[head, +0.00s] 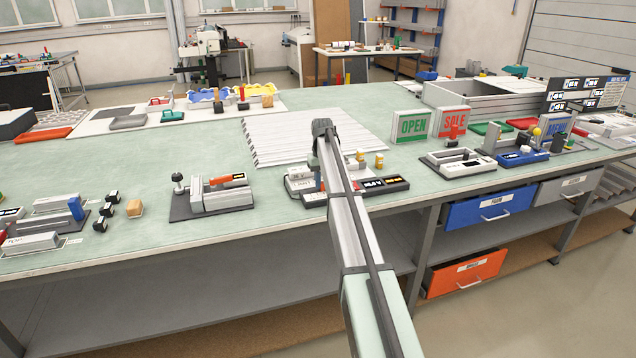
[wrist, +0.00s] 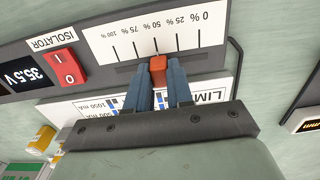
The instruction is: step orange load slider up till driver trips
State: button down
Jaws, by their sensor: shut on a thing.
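The orange slider knob (wrist: 158,70) stands at about the 50% mark of the scale (wrist: 155,38), which runs from 0% to 100%. My gripper (wrist: 159,82) is shut on the knob, with one blue finger on each side. A red isolator switch (wrist: 66,68) and a display (wrist: 28,76) reading 35.5 V sit left of the scale. A LIMIT label (wrist: 205,97) is partly hidden behind the fingers. In the head view the dark tester unit (head: 385,186) lies on the bench, and my arm hides the gripper and the knob.
Small yellow-topped pots (head: 379,160) stand just behind the tester. OPEN (head: 411,126) and SALE signs stand to its right. A grey slide fixture (head: 214,200) lies to its left. A ribbed white panel (head: 285,140) lies behind. The bench is clear between the left fixture and the tester.

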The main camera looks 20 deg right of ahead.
aim_at(322, 182)
jog(key=c, duration=1)
grip_release()
jog(key=shift+r, duration=0.1)
notch_tip(322, 182, up, 14)
jog(key=shift+f, duration=0.2)
